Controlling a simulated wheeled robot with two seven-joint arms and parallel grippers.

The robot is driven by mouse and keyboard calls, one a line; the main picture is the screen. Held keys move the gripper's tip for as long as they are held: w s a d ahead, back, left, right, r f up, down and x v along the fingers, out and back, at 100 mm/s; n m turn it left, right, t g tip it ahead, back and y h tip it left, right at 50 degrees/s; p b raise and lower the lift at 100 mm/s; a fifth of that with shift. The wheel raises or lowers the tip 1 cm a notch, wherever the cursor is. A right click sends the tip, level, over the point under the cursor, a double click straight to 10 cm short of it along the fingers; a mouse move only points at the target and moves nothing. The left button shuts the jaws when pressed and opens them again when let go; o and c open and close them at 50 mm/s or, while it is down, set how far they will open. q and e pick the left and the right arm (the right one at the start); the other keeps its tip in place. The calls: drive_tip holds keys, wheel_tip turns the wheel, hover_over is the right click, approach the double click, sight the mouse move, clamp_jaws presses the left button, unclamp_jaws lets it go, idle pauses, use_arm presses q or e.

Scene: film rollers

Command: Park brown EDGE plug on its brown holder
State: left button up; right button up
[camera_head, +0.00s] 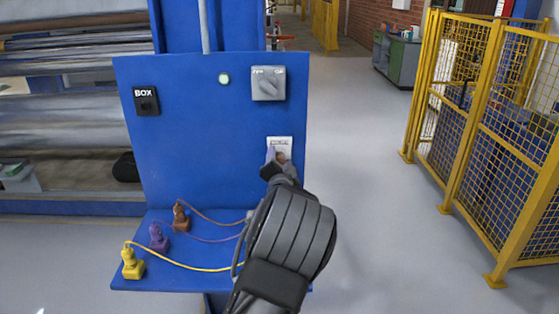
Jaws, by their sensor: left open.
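The brown plug (179,207) stands upright at the back of the blue shelf, with a brown cable leaving its top. It appears seated on its brown holder (182,224). My left gripper (277,161) is open at the white labelled socket plate (285,141) on the upright blue panel, well to the right of the brown plug. Small purple and brown patches show by its fingertips; I cannot tell whether they belong to the socket. The gripper and my arm hide the lower plate and the right part of the shelf. My right gripper is not in view.
A purple plug (158,238) and a yellow plug (131,262) stand nearer on the blue shelf (190,279), with cables running right behind my arm. Yellow fencing (483,120) stands right, beyond open floor.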

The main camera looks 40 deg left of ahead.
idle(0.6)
use_arm(q)
clamp_jaws()
idle(0.3)
drive_tip(key=shift+o, duration=2.4)
unclamp_jaws()
drive_tip(key=v, duration=0.8)
